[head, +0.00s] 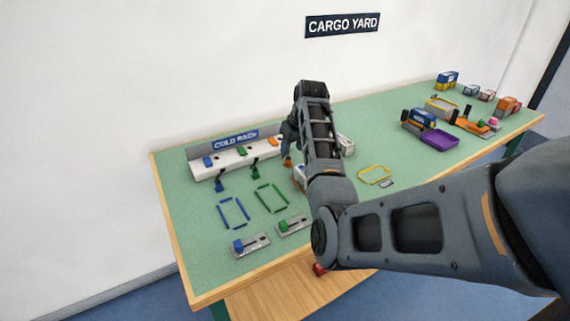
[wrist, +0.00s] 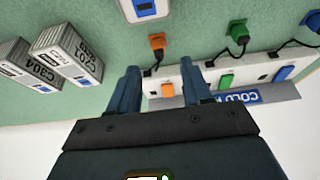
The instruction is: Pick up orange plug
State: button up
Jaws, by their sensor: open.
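The orange plug (wrist: 157,42) lies on the green table top in front of the rack, with a dark cable running back from it. A small part of the orange plug (head: 287,162) shows just below my gripper in the head view. My gripper (wrist: 160,68) is open and empty, its two blue-grey fingers pointing down at the rack's edge. In the wrist view the plug appears beyond the fingertips, roughly in line with the gap between them, and apart from them. My forearm hides part of this area in the head view.
The white cold rack (head: 235,160) has coloured blocks along it, including an orange block (wrist: 167,90). The green plug (wrist: 238,32) and blue plug (head: 220,184) lie beside it. Grey-white containers (wrist: 70,48) stand close by. Blue (head: 233,213) and green outlines mark free table space.

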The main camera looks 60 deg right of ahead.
aim_at(288, 157)
jog(key=x, duration=0.5)
jog(key=shift+w+d+f, duration=0.15)
jog(key=shift+f, duration=0.2)
grip_shut()
